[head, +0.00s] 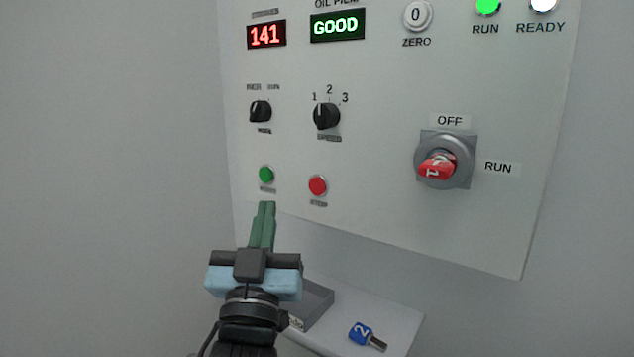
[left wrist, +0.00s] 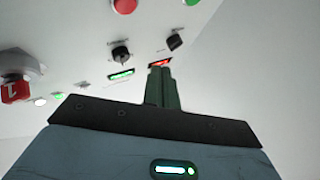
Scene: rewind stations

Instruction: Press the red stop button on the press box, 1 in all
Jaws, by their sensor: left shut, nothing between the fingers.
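The red stop button (head: 317,186) is a round button low on the press box panel (head: 380,200), with a small label under it. It also shows at the top edge of the left wrist view (left wrist: 124,5). The green button (head: 266,175) is to its left in the head view. My left gripper (head: 267,206) is shut and empty, its green fingers pointing up at the panel. In the head view its tips are just below the green button, left of and lower than the red one. The gap to the panel is hard to judge. My right gripper is out of view.
Two black knobs (head: 326,116) sit above the buttons. A red rotary switch (head: 437,167) is at the panel's right.

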